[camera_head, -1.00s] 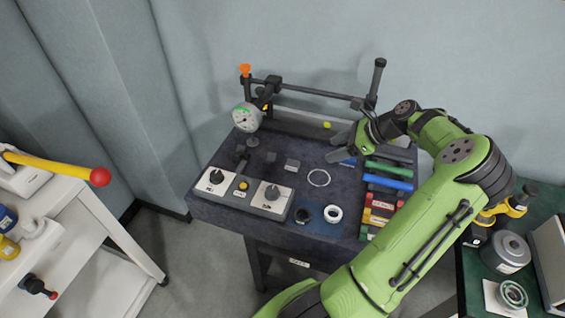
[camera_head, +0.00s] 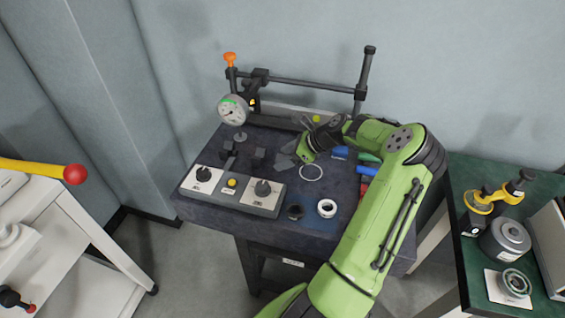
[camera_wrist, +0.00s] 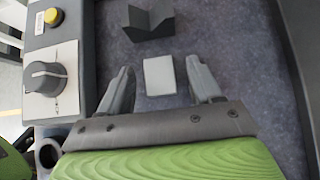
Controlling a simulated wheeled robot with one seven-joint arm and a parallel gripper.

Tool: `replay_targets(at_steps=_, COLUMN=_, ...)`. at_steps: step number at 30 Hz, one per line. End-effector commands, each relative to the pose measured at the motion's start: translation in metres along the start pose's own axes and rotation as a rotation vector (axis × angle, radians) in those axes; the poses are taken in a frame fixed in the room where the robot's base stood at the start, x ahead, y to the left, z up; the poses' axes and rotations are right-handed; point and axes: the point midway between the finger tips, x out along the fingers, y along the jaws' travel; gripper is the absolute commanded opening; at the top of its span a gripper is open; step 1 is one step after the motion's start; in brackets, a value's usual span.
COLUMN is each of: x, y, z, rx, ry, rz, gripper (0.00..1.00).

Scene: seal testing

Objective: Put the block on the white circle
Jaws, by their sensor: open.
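The block (camera_wrist: 160,75) is a small light-grey piece on the dark table, seen in the wrist view between my gripper's (camera_wrist: 160,66) two fingers, with gaps on both sides. My gripper is open and empty. In the head view my gripper (camera_head: 287,154) reaches in from the right, low over the table, and hides most or all of the block. The white circle (camera_head: 311,180) is a thin ring outline on the tabletop, just in front of my gripper. It appears empty and is not in the wrist view.
A dark V-shaped block (camera_wrist: 151,22) stands just beyond the block. A control box with knobs (camera_head: 232,191) is at the front left. A dial gauge (camera_head: 233,110) stands behind it. A white ring (camera_head: 327,208) and a dark ring (camera_head: 295,212) lie in front of the circle.

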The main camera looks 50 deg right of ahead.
Motion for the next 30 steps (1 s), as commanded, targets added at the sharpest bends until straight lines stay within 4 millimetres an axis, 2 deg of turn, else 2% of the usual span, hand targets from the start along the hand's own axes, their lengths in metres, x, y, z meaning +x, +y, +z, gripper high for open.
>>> replay_targets(at_steps=3, x=-0.002, y=0.000, z=0.001, rx=0.000, ry=0.000, rz=-0.001, gripper=0.64)
replay_targets(at_steps=15, x=-0.002, y=0.000, z=0.001, rx=0.000, ry=0.000, rz=-0.001, gripper=0.03)
replay_targets(at_steps=16, x=-0.002, y=0.000, z=0.001, rx=-0.001, ry=-0.001, rz=-0.001, gripper=0.00)
replay_targets(at_steps=23, x=-0.005, y=-0.001, z=0.004, rx=-0.002, ry=-0.001, rz=-0.002, gripper=0.00)
replay_targets(at_steps=26, x=-0.018, y=-0.001, z=0.018, rx=-0.004, ry=-0.001, rz=-0.004, gripper=0.00)
replay_targets(at_steps=30, x=-0.044, y=-0.001, z=0.046, rx=-0.005, ry=-0.001, rz=-0.005, gripper=0.00)
